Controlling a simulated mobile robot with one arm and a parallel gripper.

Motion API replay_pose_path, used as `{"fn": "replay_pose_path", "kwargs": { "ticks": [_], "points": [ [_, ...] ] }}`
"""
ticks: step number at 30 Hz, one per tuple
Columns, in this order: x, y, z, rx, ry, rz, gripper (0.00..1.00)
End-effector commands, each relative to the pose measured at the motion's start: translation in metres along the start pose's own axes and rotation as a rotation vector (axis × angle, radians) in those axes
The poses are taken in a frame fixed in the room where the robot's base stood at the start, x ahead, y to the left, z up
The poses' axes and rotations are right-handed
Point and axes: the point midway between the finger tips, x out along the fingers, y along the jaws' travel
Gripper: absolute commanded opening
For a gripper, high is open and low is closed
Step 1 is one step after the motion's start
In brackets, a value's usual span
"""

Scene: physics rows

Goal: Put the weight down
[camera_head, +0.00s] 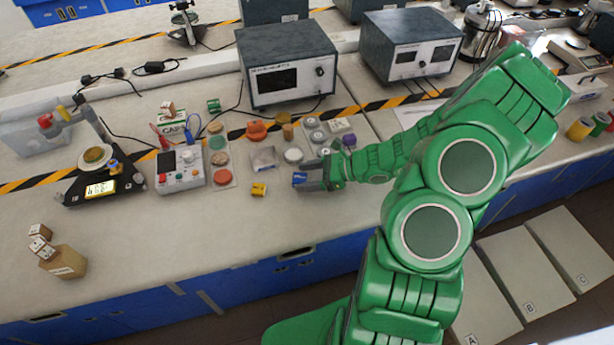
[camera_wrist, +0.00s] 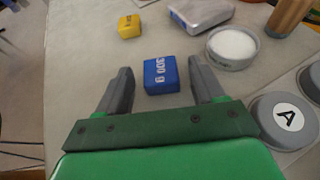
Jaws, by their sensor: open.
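A blue weight (camera_wrist: 161,75) marked "300 g" stands on the bench, between and just ahead of my gripper's fingertips in the wrist view. My gripper (camera_wrist: 160,83) is open, with a gap between each finger and the weight. In the head view my gripper (camera_head: 311,179) is low over the bench, and the blue weight (camera_head: 299,179) shows at its fingers. A smaller yellow weight (camera_wrist: 129,26) stands apart, ahead and to the left; it also shows in the head view (camera_head: 259,190).
A round lid marked A (camera_wrist: 288,117) lies right of my gripper. A scale (camera_head: 100,180) and a control box (camera_head: 180,170) stand further left.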

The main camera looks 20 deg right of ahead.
Motion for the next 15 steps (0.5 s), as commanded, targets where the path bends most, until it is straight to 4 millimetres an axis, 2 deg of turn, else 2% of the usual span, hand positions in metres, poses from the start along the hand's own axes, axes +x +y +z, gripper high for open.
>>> {"fn": "replay_pose_path", "kwargs": {
  "ticks": [15],
  "points": [
    [-0.069, 0.000, 0.000, 0.000, 0.001, -0.002, 0.68]
  ]
}}
